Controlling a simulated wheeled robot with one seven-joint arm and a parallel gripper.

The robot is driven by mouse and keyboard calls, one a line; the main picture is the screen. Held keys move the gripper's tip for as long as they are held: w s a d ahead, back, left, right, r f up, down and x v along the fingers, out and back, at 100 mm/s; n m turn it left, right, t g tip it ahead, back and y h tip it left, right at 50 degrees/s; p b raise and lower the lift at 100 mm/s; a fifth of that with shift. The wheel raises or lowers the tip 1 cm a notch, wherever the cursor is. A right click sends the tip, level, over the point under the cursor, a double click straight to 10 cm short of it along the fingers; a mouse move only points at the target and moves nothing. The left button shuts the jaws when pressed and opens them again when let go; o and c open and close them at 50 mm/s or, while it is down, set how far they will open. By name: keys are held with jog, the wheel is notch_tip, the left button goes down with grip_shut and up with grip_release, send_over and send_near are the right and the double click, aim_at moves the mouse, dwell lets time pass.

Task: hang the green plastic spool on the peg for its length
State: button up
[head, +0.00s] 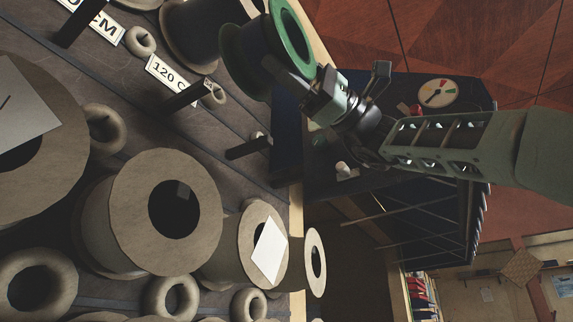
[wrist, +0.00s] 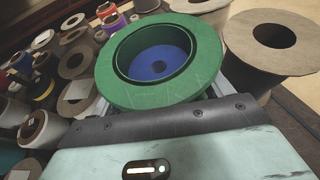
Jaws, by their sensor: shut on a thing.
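The green plastic spool (head: 292,35) is at the top of the head view, tilted, with one bright green flange and a darker far side. My gripper (head: 296,82) is shut on its lower edge. In the wrist view the spool (wrist: 118,92) fills the middle, with a blue inside and a dark centre hole. A dark peg (head: 190,96) sticks out below a "120 C…" label (head: 171,74), partly cut off by the peg. Another peg (head: 76,24) stands by a label ending "0 CM" (head: 100,22). A third dark peg (head: 248,148) is lower right. The spool is apart from these pegs.
Large brown cardboard spools (head: 120,222) and ring-shaped rolls (head: 30,285) crowd the left and bottom of the head view. A brown spool (head: 190,35) is close beside the green one. In the wrist view, a brown spool (wrist: 250,60) stands right of it.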

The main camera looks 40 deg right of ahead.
aim_at(190, 103)
jog(key=shift+w+a+p, duration=0.9)
jog(key=shift+w+a, duration=0.35)
jog(key=shift+w, duration=1.8)
jog(key=shift+w+a+p, duration=0.85)
jog(key=shift+w+a, duration=0.45)
jog(key=shift+w, duration=1.7)
jog(key=shift+w+a+p, duration=0.9)
jog(key=shift+w+a, duration=0.35)
jog(key=shift+w, duration=1.8)
jog(key=shift+s+f+b, duration=0.1)
jog(key=shift+f+b, duration=0.75)
jog(key=shift+b, duration=0.05)
jog(key=o, duration=1.1)
jog(key=shift+d, duration=0.1)
